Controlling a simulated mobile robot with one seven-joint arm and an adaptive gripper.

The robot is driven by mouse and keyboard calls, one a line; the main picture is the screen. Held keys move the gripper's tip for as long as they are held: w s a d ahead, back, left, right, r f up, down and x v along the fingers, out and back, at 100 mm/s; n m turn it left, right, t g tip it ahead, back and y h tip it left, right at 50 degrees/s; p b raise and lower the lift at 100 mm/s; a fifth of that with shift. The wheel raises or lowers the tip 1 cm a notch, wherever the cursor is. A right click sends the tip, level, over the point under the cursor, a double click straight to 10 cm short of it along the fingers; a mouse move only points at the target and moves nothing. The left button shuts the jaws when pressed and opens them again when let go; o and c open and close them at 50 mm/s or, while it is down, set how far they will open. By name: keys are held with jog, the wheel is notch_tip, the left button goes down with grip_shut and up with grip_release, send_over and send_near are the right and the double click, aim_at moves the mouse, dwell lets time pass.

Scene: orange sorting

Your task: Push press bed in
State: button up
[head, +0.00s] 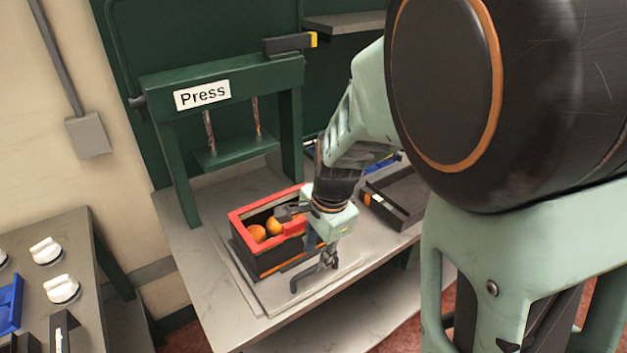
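The green press (222,103), labelled "Press", stands at the back of the table, with its pressing plate (235,148) raised. The press bed (345,267) appears as a flat grey plate on the table, extending forward from the press. A black crate with a red rim (236,216) sits on the bed and holds oranges (257,233). My gripper (327,262) points down by the crate's right front side, over the front of the bed. Contact and finger opening are unclear.
A dark tray (399,205) lies on the table (190,238) right of the press. A counter with white knobs (62,289) and a blue item (11,303) is at the left. My arm covers the right side of the view.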

aim_at(314, 267)
jog(key=f, duration=0.5)
jog(key=shift+w+a+f+b, duration=0.1)
jog(key=shift+w+a+b, duration=0.2)
jog(key=shift+w+b, duration=0.1)
grip_shut()
